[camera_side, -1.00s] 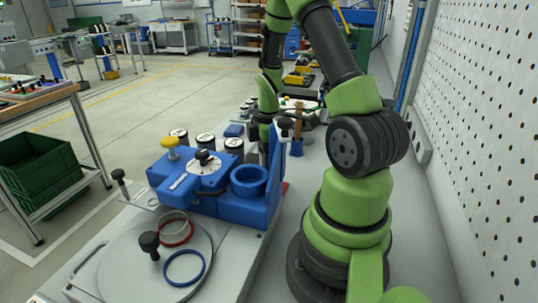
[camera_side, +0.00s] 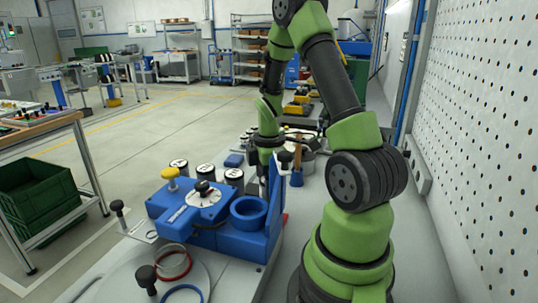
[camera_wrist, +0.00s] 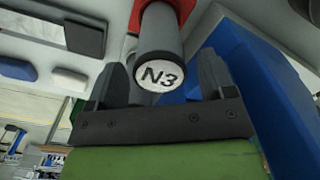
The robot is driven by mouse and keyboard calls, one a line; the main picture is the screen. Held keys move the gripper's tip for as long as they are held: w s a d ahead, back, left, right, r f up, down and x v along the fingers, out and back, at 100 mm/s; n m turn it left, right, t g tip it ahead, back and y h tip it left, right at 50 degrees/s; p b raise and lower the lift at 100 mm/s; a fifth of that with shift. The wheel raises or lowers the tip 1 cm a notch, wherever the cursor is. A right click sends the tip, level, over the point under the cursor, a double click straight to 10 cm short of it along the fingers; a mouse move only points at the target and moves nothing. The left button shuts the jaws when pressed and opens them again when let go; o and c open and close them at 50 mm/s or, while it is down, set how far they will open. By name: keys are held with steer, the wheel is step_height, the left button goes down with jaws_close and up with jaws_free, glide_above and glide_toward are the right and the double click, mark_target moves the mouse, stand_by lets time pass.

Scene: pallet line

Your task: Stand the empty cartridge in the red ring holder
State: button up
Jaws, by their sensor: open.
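In the wrist view my gripper (camera_wrist: 158,80) is open, with its two dark fingers on either side of a grey cartridge with a white end marked N3 (camera_wrist: 160,74). Gaps show between the cartridge and the fingers. A red part (camera_wrist: 133,20) shows at the cartridge's far end at the top edge; I cannot tell whether it is the ring holder. In the side view my gripper is behind the blue fixture's upright wall, its fingertips mostly hidden. A red ring (camera_side: 172,276) is on the round grey plate in front. I cannot tell which cartridge is empty.
The blue fixture (camera_side: 170,203) has a yellow knob, a black knob and a blue ring. Several white-and-black cartridges (camera_side: 206,174) stand behind it. A blue ring (camera_side: 182,293) is on the front plate. A blue wall (camera_wrist: 240,70) rises close to my right finger in the wrist view.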

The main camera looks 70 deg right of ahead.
step_height(320, 180, up, 10)
stand_by(0.3)
